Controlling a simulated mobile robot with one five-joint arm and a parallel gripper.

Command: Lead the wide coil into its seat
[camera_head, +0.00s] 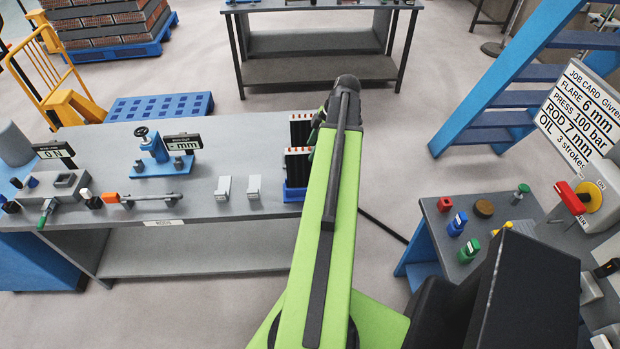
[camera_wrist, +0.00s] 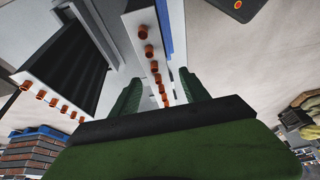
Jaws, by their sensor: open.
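Two finned coils with copper tube ends stand at the right end of the long grey bench, a nearer coil (camera_head: 297,168) and a farther coil (camera_head: 301,130). I cannot tell surely which is the wide one. In the wrist view, one coil (camera_wrist: 136,30) with a pale end plate and a row of copper ends runs down between the green fingers of my gripper (camera_wrist: 158,88). The fingers are apart, one on each side, and no grip shows. The other coil (camera_wrist: 82,62), with dark fins, is at left. In the head view my arm hides most of the gripper. I cannot make out the seat.
A blue holder (camera_head: 294,193) is under the nearer coil. The long bench (camera_head: 215,150) also bears two small grey blocks (camera_head: 223,187), a blue press-like stand (camera_head: 156,160) and a long-handled tool (camera_head: 150,197). A side table (camera_head: 440,228) with coloured items and a job card is at right.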

